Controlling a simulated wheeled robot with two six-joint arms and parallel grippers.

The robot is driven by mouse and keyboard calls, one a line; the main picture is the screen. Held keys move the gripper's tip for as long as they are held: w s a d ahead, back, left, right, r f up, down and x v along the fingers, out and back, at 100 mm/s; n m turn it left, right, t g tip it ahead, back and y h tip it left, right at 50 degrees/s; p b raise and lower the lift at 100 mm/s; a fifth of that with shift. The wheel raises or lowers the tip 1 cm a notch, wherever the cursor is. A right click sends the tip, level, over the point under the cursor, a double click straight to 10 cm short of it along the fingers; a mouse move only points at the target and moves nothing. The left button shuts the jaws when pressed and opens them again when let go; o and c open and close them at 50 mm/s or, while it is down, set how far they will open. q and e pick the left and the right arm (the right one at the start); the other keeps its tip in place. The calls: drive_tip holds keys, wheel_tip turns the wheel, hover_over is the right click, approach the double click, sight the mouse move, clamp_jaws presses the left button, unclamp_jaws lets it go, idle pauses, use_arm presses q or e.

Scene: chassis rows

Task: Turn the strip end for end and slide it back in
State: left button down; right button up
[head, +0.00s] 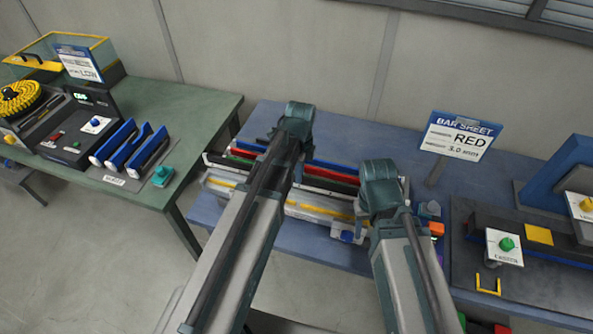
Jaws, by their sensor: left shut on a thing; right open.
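A rack of long coloured strips (330,185) lies on the blue table, with green, red, black and white rows side by side. The red strip (335,173) runs behind my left arm. A pale rail with a yellow line (320,212) lies along the front. My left gripper (299,150) is over the middle of the rows and shut on a strip; my arm hides its fingers and which row it holds. My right gripper (363,213) is open near the right end of the rows, mostly hidden by its own wrist.
A dark fixture (520,235) with a green knob fills the right. A green table (185,110) at left holds blue racks (130,148) and a machine. A floor gap separates the tables.

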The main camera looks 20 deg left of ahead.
sight(300, 186)
use_arm(q)
drive_tip(key=shift+f, duration=0.1)
wheel_tip(300, 186, down, 5)
drive_tip(key=b, duration=0.5)
drive_tip(key=shift+f+b, duration=1.2)
drive_tip(key=shift+b, duration=0.1)
idle(1.3)
drive_tip(key=shift+f+b, duration=0.35)
drive_tip(key=shift+f+b, duration=0.45)
drive_tip(key=shift+f, duration=0.05)
drive_tip(key=c, duration=0.8)
unclamp_jaws()
drive_tip(key=shift+r, duration=0.1)
drive_tip(key=shift+r, duration=0.15)
